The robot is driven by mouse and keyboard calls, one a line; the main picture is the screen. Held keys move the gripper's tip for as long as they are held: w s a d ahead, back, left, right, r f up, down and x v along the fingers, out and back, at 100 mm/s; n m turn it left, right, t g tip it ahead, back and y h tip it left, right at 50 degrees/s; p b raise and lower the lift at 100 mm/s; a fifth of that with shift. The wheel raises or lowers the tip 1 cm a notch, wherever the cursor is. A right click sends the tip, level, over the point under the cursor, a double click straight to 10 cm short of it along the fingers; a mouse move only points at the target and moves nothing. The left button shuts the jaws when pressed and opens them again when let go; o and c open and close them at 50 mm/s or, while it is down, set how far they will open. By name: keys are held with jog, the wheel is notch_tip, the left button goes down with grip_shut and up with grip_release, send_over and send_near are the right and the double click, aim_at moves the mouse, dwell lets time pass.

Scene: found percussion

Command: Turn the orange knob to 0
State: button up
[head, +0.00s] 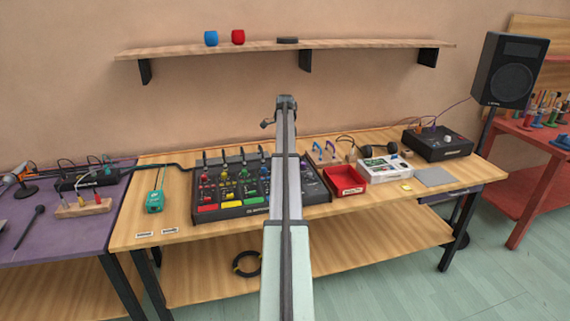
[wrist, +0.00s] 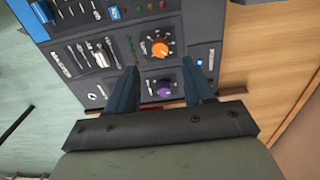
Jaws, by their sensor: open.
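The orange knob (wrist: 160,49) sits on a dark control panel (wrist: 201,25) in the wrist view, inside a dial with pale marks around it. The marks are too small to read, and I cannot tell which one it points at. My gripper (wrist: 160,68) is open and empty, its two dark fingers apart on either side below the knob in the picture. A purple knob (wrist: 164,88) shows between the fingers. I cannot pick out the orange knob with certainty in the head view, where my arm hides part of the dark mixer (head: 232,211).
A red tray (head: 345,181), a white box (head: 386,170) and a black box (head: 437,145) stand right of the mixer. A teal device (head: 154,201) lies left. A shelf (head: 215,49) hangs above. Bare wood shows beside the panel in the wrist view.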

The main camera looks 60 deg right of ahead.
notch_tip(320, 180, down, 7)
jog(key=shift+r, duration=0.2)
jog(key=shift+c, duration=0.4)
grip_shut()
